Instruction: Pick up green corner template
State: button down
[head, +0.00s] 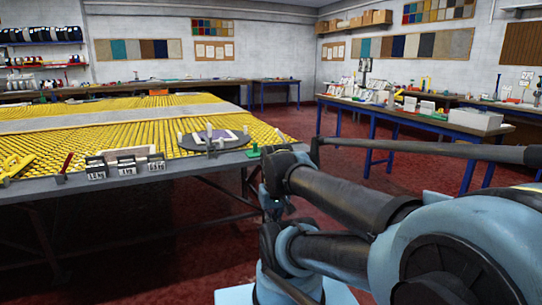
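A small flat green piece (253,150) lies at the right end of the large work table, close to its edge; it may be the green corner template, but it is too small to tell its shape. My arm partly overlaps the view just to its right. My arm fills the lower right of the head view, folded, with its near links in front of the table's right end. I cannot make out the fingers of my gripper among the dark parts there, nor whether it holds anything.
The work table (140,180) bears yellow ribbed material (60,145), a dark round plate (196,146) with pale pegs, and labelled blocks (127,166) along its front edge. A blue-legged bench (375,111) with many items stands at right.

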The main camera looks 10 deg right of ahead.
aim_at(255, 152)
jog(key=z, duration=0.1)
jog(key=k, duration=0.5)
jog(key=z, duration=0.85)
jog(key=i, duration=1.35)
jog(key=u, duration=0.2)
